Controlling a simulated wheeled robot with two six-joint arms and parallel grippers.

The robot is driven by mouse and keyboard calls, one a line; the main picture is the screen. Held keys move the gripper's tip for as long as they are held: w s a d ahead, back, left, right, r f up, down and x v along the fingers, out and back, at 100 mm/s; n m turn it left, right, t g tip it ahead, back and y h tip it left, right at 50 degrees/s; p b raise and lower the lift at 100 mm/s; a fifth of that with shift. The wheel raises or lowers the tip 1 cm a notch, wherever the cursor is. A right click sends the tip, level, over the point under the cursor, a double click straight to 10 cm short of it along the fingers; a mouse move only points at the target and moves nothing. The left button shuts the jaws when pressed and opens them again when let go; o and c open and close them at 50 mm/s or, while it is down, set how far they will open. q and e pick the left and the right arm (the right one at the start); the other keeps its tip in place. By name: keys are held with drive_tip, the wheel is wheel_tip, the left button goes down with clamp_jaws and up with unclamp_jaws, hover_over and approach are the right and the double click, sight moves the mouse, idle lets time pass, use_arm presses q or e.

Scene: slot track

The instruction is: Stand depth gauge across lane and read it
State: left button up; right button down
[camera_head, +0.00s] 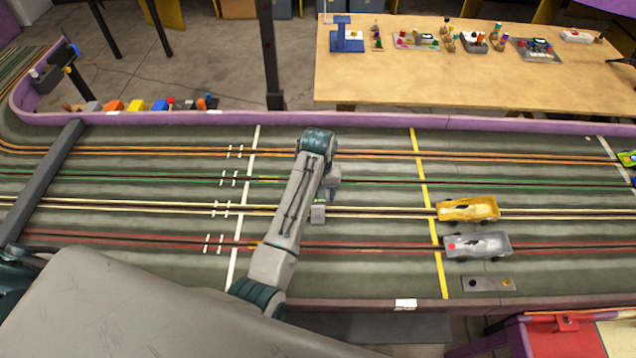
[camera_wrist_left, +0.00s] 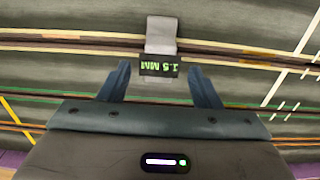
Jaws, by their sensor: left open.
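The depth gauge (camera_head: 318,213) is a small grey block at the cream-lined lane, left of the yellow cross line. In the left wrist view the gauge (camera_wrist_left: 161,34) lies across that lane, and its dark display has green characters that look like 1.5 MM. My left gripper (camera_wrist_left: 162,78) is open, with one finger on each side of the display end and visible gaps between. In the head view the left gripper (camera_head: 333,187) hangs just beyond the gauge, partly hidden by my arm. The gauge's underside and its slot contact are hidden. My right gripper is not in view.
A yellow car (camera_head: 468,210) and a silver car (camera_head: 477,246) stand right of the yellow line. A grey plate (camera_head: 488,284) lies near the track's front edge. A dark bar (camera_head: 42,180) crosses the lanes at left. A wooden table (camera_head: 450,75) with small items stands behind.

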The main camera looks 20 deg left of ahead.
use_arm(q)
wheel_tip(320, 180, up, 6)
drive_tip(key=shift+r+b, duration=0.2)
drive_tip(key=shift+b, duration=0.2)
drive_tip(key=shift+r, duration=0.1)
